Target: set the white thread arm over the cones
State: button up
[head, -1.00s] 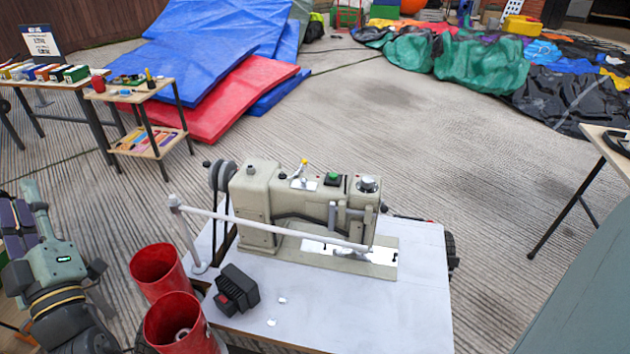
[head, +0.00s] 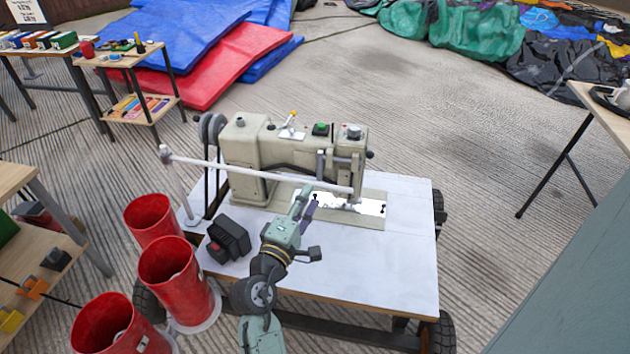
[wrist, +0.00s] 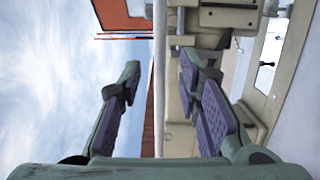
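The white thread arm (head: 240,171) is a long thin bar. It runs from a white post (head: 178,190) at the table's left edge across the front of the sewing machine (head: 262,155). Red cones (head: 150,218), (head: 178,278), (head: 108,325) with hollow tops stand on the left, away from the bar's free end. My gripper (head: 304,200) is at the bar's right half. In the wrist view my gripper (wrist: 158,72) is open, and the white bar (wrist: 159,110) lies in line with the gap between its fingers. Whether the fingers touch it, I cannot tell.
A black block with a red part (head: 228,238) sits on the white tabletop (head: 375,275), left of my arm. The tabletop's right side is clear. Shelving (head: 45,240) stands at left, and another table (head: 600,100) at far right.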

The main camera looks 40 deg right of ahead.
aim_at(315, 184)
jog(key=shift+p+x, duration=0.5)
jog(key=shift+x, duration=2.3)
jog(key=shift+c, duration=0.4)
grip_shut()
